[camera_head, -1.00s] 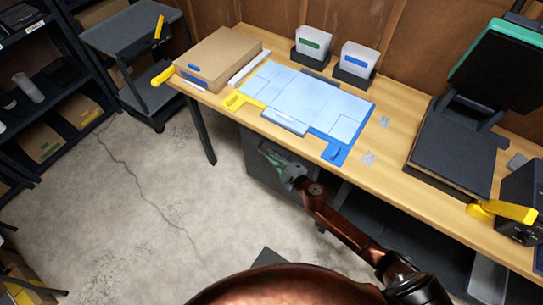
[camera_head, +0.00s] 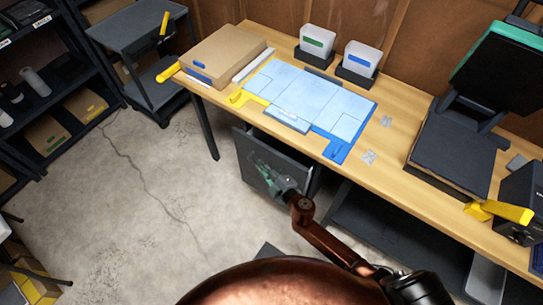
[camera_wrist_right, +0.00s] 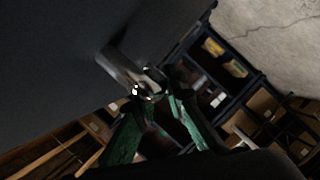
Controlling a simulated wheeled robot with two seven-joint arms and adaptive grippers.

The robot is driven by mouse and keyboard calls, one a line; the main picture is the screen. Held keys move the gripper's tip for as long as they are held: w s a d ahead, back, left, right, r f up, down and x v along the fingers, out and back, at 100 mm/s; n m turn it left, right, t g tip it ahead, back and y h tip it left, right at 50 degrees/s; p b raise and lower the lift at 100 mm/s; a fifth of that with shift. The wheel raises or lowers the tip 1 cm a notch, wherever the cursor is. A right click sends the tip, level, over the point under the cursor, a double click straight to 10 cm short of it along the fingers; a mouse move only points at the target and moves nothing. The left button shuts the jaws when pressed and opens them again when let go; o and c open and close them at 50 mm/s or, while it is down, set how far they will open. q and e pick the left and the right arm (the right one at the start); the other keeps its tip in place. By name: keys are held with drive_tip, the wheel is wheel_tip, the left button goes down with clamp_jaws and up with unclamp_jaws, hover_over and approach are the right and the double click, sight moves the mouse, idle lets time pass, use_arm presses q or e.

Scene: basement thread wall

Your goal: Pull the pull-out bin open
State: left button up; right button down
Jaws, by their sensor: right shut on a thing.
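The pull-out bin (camera_head: 244,150) is a dark grey front under the wooden workbench, standing out from beneath its front edge with a dark gap behind it. My right gripper (camera_head: 264,174) is at the front's face, its green fingers partly hard to make out. In the right wrist view, the bin's dark front (camera_wrist_right: 50,60) fills the upper left, with a grey bar handle (camera_wrist_right: 125,68) on it. The right gripper (camera_wrist_right: 155,95) is shut on the near end of that handle. The inside of the bin is hidden. My left gripper is not in view.
The workbench (camera_head: 400,160) carries a blue mat, a cardboard box (camera_head: 222,55), two small white bins and a dark press-like machine (camera_head: 455,150). A grey cart (camera_head: 140,30) and dark shelving stand at the left. The concrete floor (camera_head: 140,220) before the bin is clear.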

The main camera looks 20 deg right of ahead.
use_arm(q)
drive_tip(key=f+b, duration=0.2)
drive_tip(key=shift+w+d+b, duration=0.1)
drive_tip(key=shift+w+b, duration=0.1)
drive_tip(key=shift+b, duration=0.15)
use_arm(e)
drive_tip(key=s+a, duration=1.2)
drive_tip(key=a, duration=0.4)
drive_tip(key=shift+s+a+r, duration=0.15)
drive_tip(key=shift+s+a, duration=0.05)
drive_tip(key=shift+s, duration=0.1)
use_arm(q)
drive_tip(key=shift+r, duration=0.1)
use_arm(e)
drive_tip(key=c, duration=2)
unclamp_jaws()
drive_tip(key=shift+o, duration=0.2)
